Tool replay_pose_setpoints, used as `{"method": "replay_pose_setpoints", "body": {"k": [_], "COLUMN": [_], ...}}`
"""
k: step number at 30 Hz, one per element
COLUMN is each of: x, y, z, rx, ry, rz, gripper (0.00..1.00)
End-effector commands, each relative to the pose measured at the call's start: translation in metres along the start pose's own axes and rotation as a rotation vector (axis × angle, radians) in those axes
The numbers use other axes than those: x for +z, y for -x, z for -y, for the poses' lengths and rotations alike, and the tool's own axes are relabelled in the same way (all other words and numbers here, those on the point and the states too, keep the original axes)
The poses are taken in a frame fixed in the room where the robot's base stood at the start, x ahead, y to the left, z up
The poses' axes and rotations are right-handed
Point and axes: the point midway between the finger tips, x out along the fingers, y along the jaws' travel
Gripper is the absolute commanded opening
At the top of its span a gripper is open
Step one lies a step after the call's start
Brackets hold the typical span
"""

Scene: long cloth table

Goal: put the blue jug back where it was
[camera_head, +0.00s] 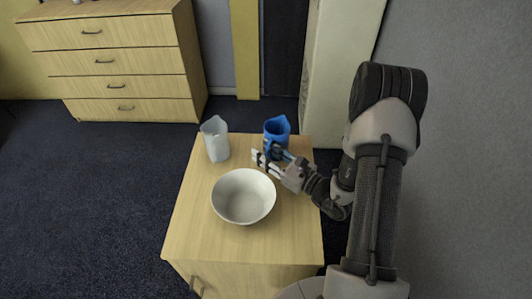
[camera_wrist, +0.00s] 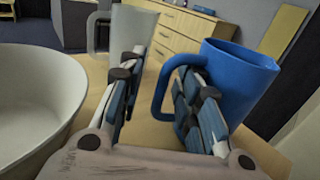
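The blue jug (camera_head: 277,130) stands upright near the back right of the small wooden cabinet's top (camera_head: 200,225). In the wrist view the blue jug (camera_wrist: 243,78) is at the right, its handle turned toward the left. My gripper (camera_head: 265,156) is just in front of the jug in the head view. In the wrist view its fingers (camera_wrist: 163,70) are spread apart. The handle shows between them, close to the right finger, which overlaps the handle's opening. I cannot tell whether that finger touches it. The jug's base is partly hidden by my gripper.
A white bowl (camera_head: 243,197) sits in front, left of my gripper; it fills the wrist view's left side (camera_wrist: 40,95). A pale translucent jug (camera_head: 215,139) stands at the back left. A chest of drawers (camera_head: 110,65) is beyond. The cabinet's front top is clear.

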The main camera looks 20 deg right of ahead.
Motion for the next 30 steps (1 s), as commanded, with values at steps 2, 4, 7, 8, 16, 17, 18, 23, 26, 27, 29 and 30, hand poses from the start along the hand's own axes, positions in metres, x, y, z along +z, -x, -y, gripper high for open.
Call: {"method": "replay_pose_setpoints", "body": {"k": [2, 4, 7, 8, 16, 17, 18, 23, 26, 27, 29, 30], "x": [0.0, -0.001, -0.001, -0.001, 0.0, 0.0, 0.0, 0.0, 0.0, 0.0, 0.0, 0.0], "y": [0.0, 0.0, 0.005, 0.007, 0.059, 0.066, 0.075, 0.102, 0.113, 0.116, 0.119, 0.12], "z": [0.0, 0.0, 0.001, 0.001, 0.002, 0.002, 0.002, 0.002, 0.001, 0.001, 0.0, 0.0], "rx": [0.0, -0.001, -0.002, -0.003, -0.009, -0.008, -0.008, -0.006, -0.004, -0.003, -0.001, -0.001], "ry": [0.0, -0.001, -0.001, -0.001, -0.003, -0.003, -0.002, 0.0, 0.0, 0.0, -0.001, -0.001], "rz": [0.0, -0.002, -0.002, -0.002, -0.001, 0.0, -0.001, -0.001, -0.001, -0.001, 0.0, 0.0], "gripper": [0.32, 0.32, 0.32, 0.32, 0.32, 0.32, 0.32, 0.32, 0.32, 0.32, 0.32, 0.32]}}
